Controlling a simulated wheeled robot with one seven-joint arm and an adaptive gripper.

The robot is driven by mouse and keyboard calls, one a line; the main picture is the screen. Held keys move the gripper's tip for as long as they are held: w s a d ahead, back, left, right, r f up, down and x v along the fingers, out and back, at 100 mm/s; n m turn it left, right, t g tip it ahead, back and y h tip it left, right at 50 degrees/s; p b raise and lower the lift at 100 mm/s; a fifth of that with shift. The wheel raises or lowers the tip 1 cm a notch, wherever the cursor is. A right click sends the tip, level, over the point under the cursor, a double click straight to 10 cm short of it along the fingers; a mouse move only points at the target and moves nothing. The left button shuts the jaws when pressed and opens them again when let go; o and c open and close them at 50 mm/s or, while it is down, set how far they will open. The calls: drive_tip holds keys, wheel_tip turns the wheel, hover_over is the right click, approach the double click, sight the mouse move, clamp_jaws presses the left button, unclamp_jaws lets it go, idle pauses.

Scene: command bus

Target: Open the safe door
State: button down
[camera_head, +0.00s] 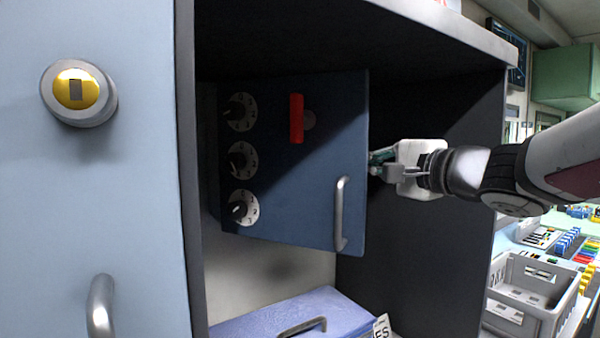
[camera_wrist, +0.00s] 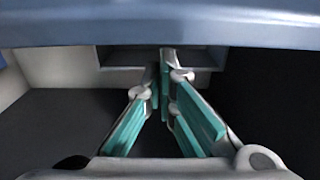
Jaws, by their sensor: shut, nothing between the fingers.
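The safe door (camera_head: 285,190) is a dark blue panel inside the cabinet's dark recess. It carries several white dials down its left side, a red lever (camera_head: 297,118) standing upright, and a grey bar handle (camera_head: 341,213) at lower right. The door looks ajar, its right edge swung towards me. My gripper (camera_head: 373,166) is at that right edge, with its fingertips partly hidden by it. In the wrist view my gripper (camera_wrist: 164,62) has its teal-padded fingers together and empty, reaching under a blue band that looks like the door (camera_wrist: 160,30). Contact cannot be told.
The cabinet's right wall (camera_head: 425,245) is close beyond my gripper. A blue case (camera_head: 290,316) with a handle lies below the door. A light blue cabinet front (camera_head: 130,190) with a yellow lock stands at left. A grey crate (camera_head: 530,300) sits at lower right.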

sight(329, 166)
drive_tip(key=shift+s+a+b, duration=0.6)
drive_tip(key=shift+s+a, duration=0.3)
drive_tip(key=shift+a, duration=0.3)
drive_tip(key=shift+s+a+b, duration=0.6)
drive_tip(key=shift+s+a, duration=0.25)
drive_tip(key=shift+a, duration=0.4)
drive_tip(key=shift+s+a+b, duration=0.6)
drive_tip(key=shift+s+a, duration=0.3)
drive_tip(key=shift+a, duration=0.3)
drive_tip(key=shift+s+a+b, duration=1.4)
drive_tip(key=shift+s+a, duration=1.35)
drive_tip(key=shift+a, duration=0.35)
drive_tip(key=shift+w+d+r, duration=0.1)
drive_tip(key=shift+w+d, duration=2.05)
drive_tip(key=shift+d, duration=0.05)
drive_tip(key=shift+f, duration=0.2)
drive_tip(key=p+v, duration=0.7)
drive_tip(key=v, duration=1.8)
drive_tip(key=shift+d, duration=0.2)
drive_tip(key=shift+r, duration=0.1)
